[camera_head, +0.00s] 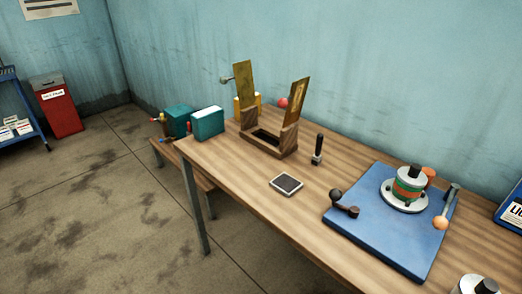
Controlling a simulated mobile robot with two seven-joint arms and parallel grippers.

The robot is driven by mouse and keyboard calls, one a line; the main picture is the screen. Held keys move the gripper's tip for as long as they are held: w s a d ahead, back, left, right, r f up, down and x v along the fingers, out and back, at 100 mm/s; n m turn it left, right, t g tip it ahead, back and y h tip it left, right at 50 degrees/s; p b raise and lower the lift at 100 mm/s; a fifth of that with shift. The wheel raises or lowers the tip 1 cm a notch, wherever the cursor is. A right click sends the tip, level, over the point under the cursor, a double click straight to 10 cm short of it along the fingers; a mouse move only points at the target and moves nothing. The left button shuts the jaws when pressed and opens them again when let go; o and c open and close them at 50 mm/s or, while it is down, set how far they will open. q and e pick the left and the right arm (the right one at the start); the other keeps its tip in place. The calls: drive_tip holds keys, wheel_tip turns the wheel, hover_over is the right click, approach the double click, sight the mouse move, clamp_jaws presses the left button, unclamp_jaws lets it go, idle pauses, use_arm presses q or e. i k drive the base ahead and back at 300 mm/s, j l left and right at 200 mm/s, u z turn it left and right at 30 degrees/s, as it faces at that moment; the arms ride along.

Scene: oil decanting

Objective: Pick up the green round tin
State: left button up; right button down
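No thing that is plainly a green round tin shows. The closest is a round body with green and orange bands (408,187) and a black top, upright on a pale round flange on the blue board (375,238). At the bottom right edge stands a pale round thing with a black top (485,286), cut off by the frame; its side colour cannot be told. Neither of my grippers is in view.
The wooden table (240,172) bears a wooden frame with two upright plates (262,146), a teal box (208,123), a black-handled tool (318,148) and a small dark-topped device (286,184). A red bin (60,110) stands far left. The table's front left is clear.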

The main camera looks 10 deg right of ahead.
sight(409, 182)
drive_tip(key=z, duration=1.5)
